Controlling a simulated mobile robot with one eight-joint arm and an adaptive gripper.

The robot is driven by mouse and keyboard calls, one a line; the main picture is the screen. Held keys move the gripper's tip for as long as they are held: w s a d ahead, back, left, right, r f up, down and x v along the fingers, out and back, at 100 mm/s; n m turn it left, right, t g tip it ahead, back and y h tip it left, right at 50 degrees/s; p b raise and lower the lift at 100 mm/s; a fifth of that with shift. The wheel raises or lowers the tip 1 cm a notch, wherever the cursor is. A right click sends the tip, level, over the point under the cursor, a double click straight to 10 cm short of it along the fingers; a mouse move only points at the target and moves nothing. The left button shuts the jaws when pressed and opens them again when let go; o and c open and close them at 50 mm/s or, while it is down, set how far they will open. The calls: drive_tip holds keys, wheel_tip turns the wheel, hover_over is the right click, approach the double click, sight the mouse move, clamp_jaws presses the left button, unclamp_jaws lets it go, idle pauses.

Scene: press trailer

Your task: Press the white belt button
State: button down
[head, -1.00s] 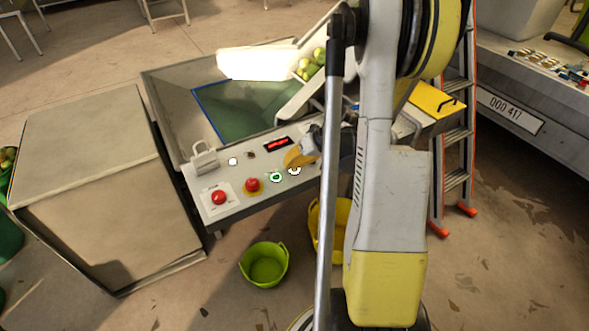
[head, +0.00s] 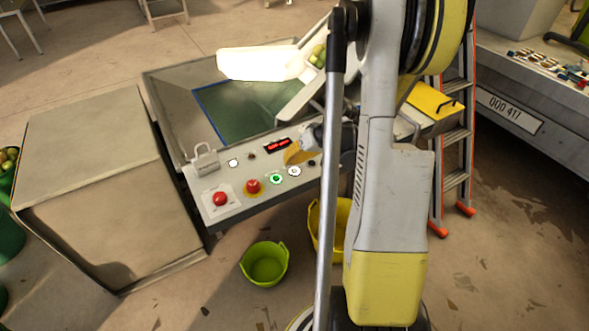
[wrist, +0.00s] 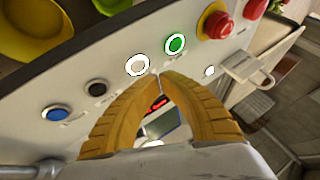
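The white button (head: 294,171) with a pale ring sits on the sloping control panel (head: 222,180), between a green button (head: 277,179) and a black button (head: 311,162). In the wrist view the white button (wrist: 137,65) lies just beyond and left of the fingertips, fully uncovered. My gripper (head: 288,160) has yellow fingers and hovers over the panel by the red display. In the wrist view the tips of my gripper (wrist: 159,76) come together with nothing between them. Whether they touch the panel cannot be told.
Red buttons (head: 220,198) and a grey padlock-shaped part (head: 203,158) stand on the panel's left. A blue button (wrist: 56,112) shows in the wrist view. A small white button (head: 233,162) sits near the display. A green tub (head: 265,263) and yellow tub (head: 343,225) stand below.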

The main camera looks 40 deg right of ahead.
sight(291, 170)
drive_tip(key=shift+r+p, duration=1.25)
drive_tip(key=shift+r, duration=0.9)
